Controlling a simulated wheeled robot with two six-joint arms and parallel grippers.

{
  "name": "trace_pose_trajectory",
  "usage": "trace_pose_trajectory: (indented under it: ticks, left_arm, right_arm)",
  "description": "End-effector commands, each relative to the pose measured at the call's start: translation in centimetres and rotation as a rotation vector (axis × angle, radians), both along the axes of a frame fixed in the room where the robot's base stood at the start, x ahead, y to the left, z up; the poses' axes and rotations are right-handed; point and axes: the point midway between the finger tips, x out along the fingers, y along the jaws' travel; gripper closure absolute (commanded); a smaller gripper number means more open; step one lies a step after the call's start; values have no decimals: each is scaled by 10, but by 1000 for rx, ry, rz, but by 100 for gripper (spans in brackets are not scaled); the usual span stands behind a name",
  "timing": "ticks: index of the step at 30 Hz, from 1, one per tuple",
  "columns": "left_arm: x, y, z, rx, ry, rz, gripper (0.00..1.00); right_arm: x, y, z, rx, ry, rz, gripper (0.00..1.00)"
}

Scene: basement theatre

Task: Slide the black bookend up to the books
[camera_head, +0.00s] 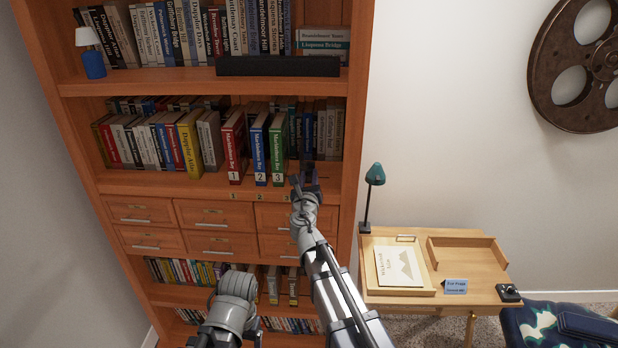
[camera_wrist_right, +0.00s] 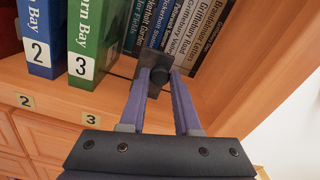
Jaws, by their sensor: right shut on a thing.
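The black bookend (camera_wrist_right: 150,62) stands on the middle shelf, right of the numbered books. My right gripper (camera_head: 304,178) is shut on its round dark knob (camera_wrist_right: 160,75), with one finger on each side in the right wrist view. The green book 3 (camera_head: 277,150) is the rightmost numbered book, beside the blue book 2 (camera_head: 259,148) and the red book 1 (camera_head: 233,147). In the right wrist view a gap shows between the green book (camera_wrist_right: 95,40) and the bookend's upright plate. The gripper hides much of the bookend in the head view.
A back row of books (camera_wrist_right: 200,35) fills the shelf behind the bookend. A yellow book (camera_head: 189,145) stands to the left. The shelf's right side wall (camera_head: 355,120) is close to my right gripper. A desk (camera_head: 470,285) with a lamp (camera_head: 374,180) stands at the right.

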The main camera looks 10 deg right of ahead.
Motion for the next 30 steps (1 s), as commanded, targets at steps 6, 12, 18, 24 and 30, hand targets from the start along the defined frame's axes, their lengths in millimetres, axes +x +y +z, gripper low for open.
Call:
trace_pose_trajectory:
  ticks: [6,12,18,24,30]
  left_arm:
    - [0,0,0,0,0,0,20]
    - [0,0,0,0,0,0,20]
    - [0,0,0,0,0,0,20]
    - [0,0,0,0,0,0,20]
    - [0,0,0,0,0,0,20]
  right_arm:
    - [1,3,0,0,0,1,100]
    - [5,16,0,1,0,1,100]
    - [4,16,0,0,0,1,66]
    - [4,15,0,0,0,1,43]
    - [4,15,0,0,0,0,39]
